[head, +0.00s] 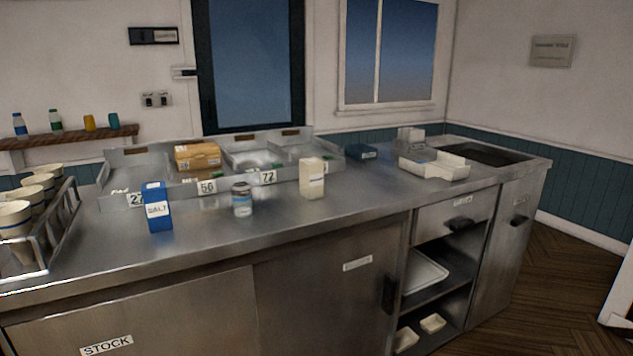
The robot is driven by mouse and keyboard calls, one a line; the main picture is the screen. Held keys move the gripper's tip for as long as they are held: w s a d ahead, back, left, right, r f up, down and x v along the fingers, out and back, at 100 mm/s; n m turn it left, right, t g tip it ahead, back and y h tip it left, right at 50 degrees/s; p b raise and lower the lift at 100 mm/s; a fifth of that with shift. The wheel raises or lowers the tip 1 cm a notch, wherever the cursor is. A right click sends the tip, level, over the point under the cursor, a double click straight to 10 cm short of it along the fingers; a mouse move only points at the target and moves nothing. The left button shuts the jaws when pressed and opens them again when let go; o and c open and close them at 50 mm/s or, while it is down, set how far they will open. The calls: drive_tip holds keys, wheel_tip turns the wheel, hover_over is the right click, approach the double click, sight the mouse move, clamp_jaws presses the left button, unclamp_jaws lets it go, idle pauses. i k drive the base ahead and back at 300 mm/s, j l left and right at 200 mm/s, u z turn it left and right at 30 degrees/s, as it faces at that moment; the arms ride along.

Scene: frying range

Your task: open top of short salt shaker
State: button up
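My gripper is not in view.
A cream carton (312,179) stands right of the jar. Behind are numbered metal trays (140,201), one holding a tan box (197,156). A cup rack (62,235) is at far left, a white tray (447,171) at right. The counter's front strip is clear.

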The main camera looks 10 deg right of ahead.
sight(243, 188)
drive_tip(key=i+u, duration=0.5)
drive_tip(key=i+l+u, duration=0.25)
drive_tip(key=i+u, duration=0.2)
drive_tip(key=i, duration=0.05)
